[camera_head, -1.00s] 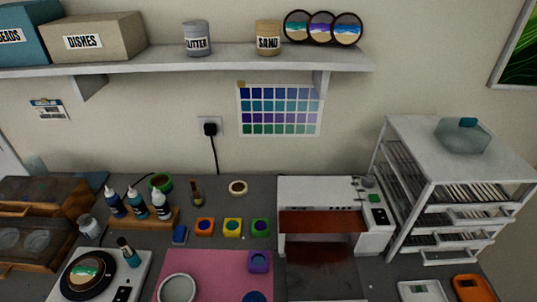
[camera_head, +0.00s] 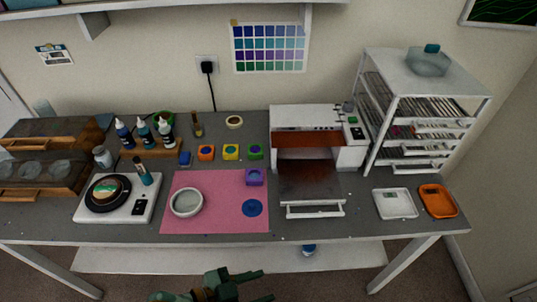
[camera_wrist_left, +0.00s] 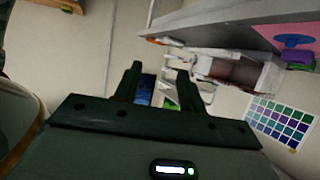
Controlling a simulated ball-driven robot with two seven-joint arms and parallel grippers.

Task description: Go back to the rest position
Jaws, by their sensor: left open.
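My left gripper (camera_head: 262,286) shows at the bottom of the head view, in front of and below the table's front edge. Its fingers are apart and nothing is between them. In the left wrist view its two dark fingers (camera_wrist_left: 158,85) stand apart, with the room seen between and behind them, tilted. My right gripper is in neither view.
A low shelf (camera_head: 230,259) lies beneath.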

